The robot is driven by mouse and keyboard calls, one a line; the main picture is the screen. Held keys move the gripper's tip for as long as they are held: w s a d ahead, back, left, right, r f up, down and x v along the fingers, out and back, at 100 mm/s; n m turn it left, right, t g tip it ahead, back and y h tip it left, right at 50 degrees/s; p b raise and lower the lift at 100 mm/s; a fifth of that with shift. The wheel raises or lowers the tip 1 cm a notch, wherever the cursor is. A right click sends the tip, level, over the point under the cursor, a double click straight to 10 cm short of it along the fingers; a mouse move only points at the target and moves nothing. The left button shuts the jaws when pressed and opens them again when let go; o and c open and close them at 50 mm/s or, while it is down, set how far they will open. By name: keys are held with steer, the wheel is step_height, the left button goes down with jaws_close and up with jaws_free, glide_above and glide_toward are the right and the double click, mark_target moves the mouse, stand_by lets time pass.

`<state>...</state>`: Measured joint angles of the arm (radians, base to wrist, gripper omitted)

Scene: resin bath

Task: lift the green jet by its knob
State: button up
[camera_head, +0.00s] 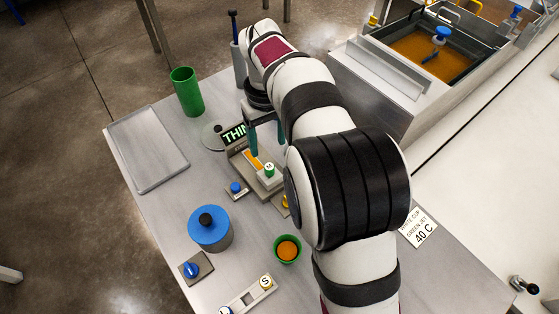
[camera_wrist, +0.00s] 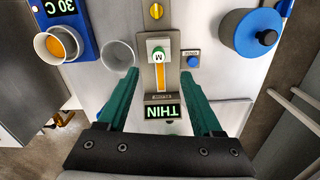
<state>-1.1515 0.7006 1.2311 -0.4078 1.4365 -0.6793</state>
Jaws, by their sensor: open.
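The green jet has a pale knob with a green top marked M; it sits at the end of an orange strip on a grey stand (camera_wrist: 146,78). Its knob (camera_wrist: 158,52) is upright in the wrist view, and the knob (camera_head: 269,170) also shows in the head view, just below my gripper (camera_head: 268,146). In the wrist view my gripper (camera_wrist: 159,73) is open and empty. Its teal fingers straddle the stand, with the knob lying beyond the tips and apart from them. A lit display (camera_wrist: 162,112) on the stand reads THIN.
A blue-lidded pot (camera_head: 210,232), a small blue button (camera_head: 236,188) and a green cup with orange liquid (camera_head: 287,250) stand nearby. A rack (camera_head: 245,298) holds jets marked S and L. A green cylinder (camera_head: 187,92) and tray (camera_head: 147,148) lie left. A sign (camera_head: 419,227) reads WHITE CUP, GREEN JET, 40 C.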

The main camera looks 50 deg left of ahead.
mark_target(269, 167)
steer(key=f, duration=1.1)
steer(key=shift+w+a, duration=0.1)
steer(key=shift+a, duration=0.1)
jaws_close()
